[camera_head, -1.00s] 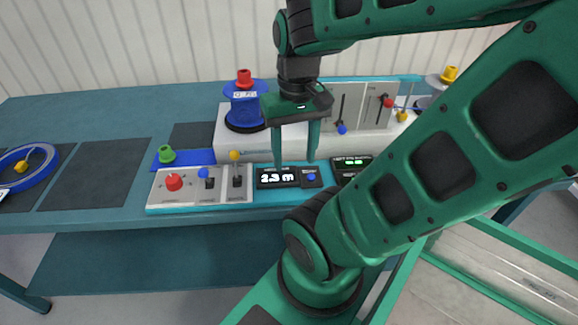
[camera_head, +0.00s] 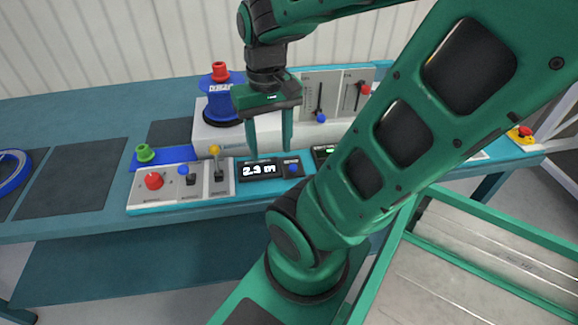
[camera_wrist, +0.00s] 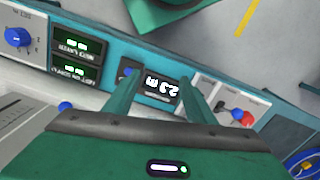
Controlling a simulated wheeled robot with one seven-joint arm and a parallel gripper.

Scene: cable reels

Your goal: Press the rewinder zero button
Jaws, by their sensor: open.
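The counter unit (camera_head: 262,171) has a lit display reading about 2.3 m and sits in the front panel of the bench. A small blue button (camera_head: 293,169) is at the display's right in the head view. My gripper (camera_head: 269,151) is open and empty, fingers pointing down, just above and behind the counter unit in that view. In the wrist view, the display (camera_wrist: 160,87) shows upside down between the fingers of my gripper (camera_wrist: 159,80). The button's label is too small to read.
Left of the counter are a red knob (camera_head: 153,181) and blue and yellow-topped levers (camera_head: 215,165). A blue reel (camera_head: 222,97) stands on the white housing behind. Slider levers (camera_head: 319,100) stand behind the gripper. A red emergency stop (camera_head: 525,131) is at the far right.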

